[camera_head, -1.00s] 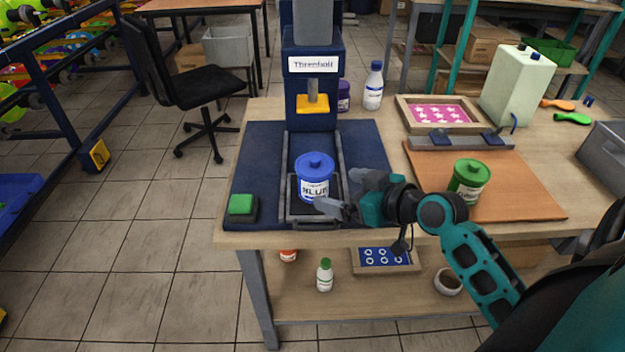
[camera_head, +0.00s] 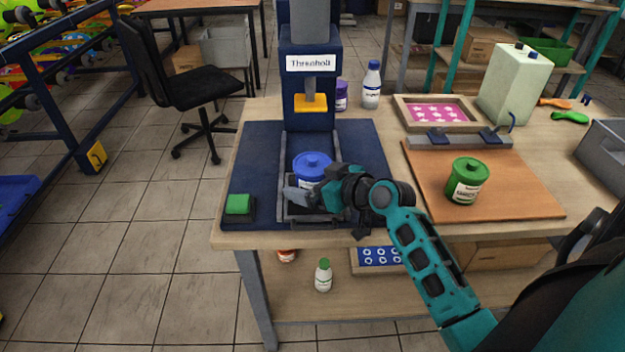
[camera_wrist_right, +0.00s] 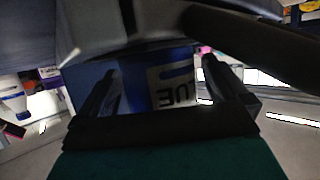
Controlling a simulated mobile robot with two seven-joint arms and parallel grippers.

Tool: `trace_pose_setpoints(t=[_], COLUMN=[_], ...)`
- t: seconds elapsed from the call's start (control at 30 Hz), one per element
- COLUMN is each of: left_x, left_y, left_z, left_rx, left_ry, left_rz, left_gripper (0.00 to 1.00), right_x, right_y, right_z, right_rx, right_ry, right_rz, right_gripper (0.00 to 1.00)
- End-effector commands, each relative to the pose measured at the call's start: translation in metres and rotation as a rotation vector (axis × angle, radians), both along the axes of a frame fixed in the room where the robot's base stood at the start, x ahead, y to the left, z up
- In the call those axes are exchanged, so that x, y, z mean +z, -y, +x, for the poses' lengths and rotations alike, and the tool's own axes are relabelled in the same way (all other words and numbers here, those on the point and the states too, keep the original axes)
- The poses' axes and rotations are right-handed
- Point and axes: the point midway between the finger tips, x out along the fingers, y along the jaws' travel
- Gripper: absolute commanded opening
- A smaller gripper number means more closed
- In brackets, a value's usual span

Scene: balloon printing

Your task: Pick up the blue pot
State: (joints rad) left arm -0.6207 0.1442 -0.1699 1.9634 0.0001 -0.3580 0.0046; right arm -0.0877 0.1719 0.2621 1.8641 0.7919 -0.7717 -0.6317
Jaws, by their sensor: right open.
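The blue pot (camera_head: 312,164) stands upright on the sliding tray of the press, its label partly hidden behind my right gripper. My right gripper (camera_head: 304,190) is open at the pot's front side. In the right wrist view the blue pot (camera_wrist_right: 130,85) with its white label lies between the two fingers of the right gripper (camera_wrist_right: 160,88). I cannot tell whether the fingers touch it. My left gripper is not in view.
The blue press (camera_head: 310,85) rises behind the pot. A green button (camera_head: 238,204) sits at the left of the press base. A green pot (camera_head: 467,181) stands on the brown board (camera_head: 520,190) to the right. A purple pot and a white bottle (camera_head: 372,88) stand behind.

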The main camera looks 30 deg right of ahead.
Motion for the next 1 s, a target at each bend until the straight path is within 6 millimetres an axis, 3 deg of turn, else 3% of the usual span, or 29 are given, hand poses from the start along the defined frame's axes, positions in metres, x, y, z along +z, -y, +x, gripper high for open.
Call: trace_pose_setpoints(t=[0.07,0.7,1.0], left_x=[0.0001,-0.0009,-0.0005], left_y=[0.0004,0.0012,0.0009], left_z=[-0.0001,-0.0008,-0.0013], left_rx=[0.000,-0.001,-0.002], left_ry=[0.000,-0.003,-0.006], left_rz=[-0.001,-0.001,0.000], left_gripper=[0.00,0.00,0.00], right_x=[0.0001,0.0012,0.0067], right_y=[0.0002,0.0006,0.0006], right_z=[-0.0002,-0.0002,0.0000], right_rx=[0.000,-0.001,0.000], right_ry=[0.000,0.002,0.004], right_rz=[0.000,0.000,-0.001], right_gripper=[0.97,0.36,0.34])
